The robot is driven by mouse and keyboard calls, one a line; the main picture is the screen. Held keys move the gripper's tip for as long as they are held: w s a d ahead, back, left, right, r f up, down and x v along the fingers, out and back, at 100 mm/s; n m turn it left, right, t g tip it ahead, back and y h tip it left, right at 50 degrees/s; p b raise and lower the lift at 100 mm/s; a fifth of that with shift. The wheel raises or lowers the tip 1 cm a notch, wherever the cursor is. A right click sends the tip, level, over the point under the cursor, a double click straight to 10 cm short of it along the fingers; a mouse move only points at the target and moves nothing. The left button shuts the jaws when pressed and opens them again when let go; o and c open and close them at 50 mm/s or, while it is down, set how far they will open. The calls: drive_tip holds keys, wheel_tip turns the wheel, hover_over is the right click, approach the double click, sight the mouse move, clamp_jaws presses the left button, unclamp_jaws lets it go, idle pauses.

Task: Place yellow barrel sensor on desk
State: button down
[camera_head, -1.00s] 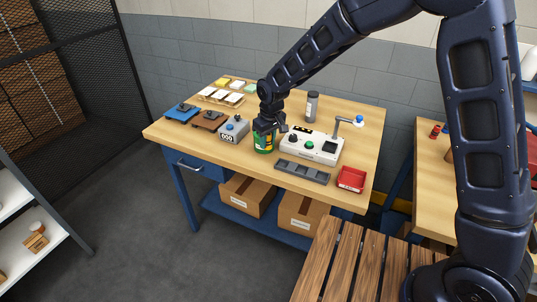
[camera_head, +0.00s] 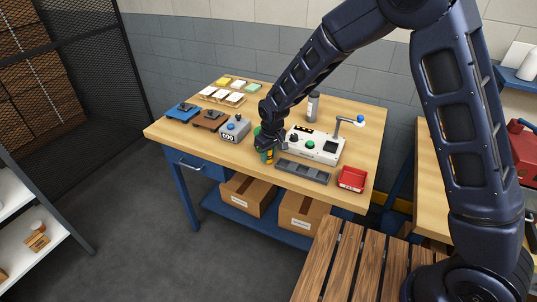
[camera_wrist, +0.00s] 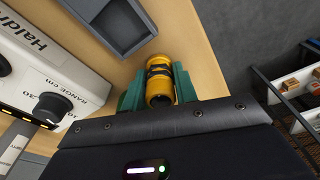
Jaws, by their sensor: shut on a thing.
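The yellow barrel sensor (camera_wrist: 159,82), with dark bands, sits between the green fingers of my gripper (camera_wrist: 157,92) in the wrist view. My gripper is shut on it. In the head view my gripper (camera_head: 263,147) is low over the front part of the wooden desk (camera_head: 215,158), and a small yellow part of the sensor (camera_head: 269,157) shows. I cannot tell whether the sensor touches the desk top. The fingers and wrist hide much of it.
A white range-sensor box (camera_head: 313,147) stands just right of my gripper, with a grey compartment tray (camera_head: 303,171) in front. A red tray (camera_head: 352,179) is at the right edge. A grey counter box (camera_head: 235,128) stands to the left. The left front of the desk is clear.

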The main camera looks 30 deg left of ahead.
sight(271, 155)
drive_tip(key=c, duration=1.1)
unclamp_jaws()
drive_tip(key=shift+f, duration=0.1)
drive_tip(key=r, duration=0.4)
drive_tip(key=d+r, duration=0.1)
drive_tip(key=r, duration=0.7)
drive_tip(key=shift+s+d+r, duration=0.1)
drive_tip(key=shift+s+d, duration=0.1)
drive_tip(key=shift+s, duration=0.05)
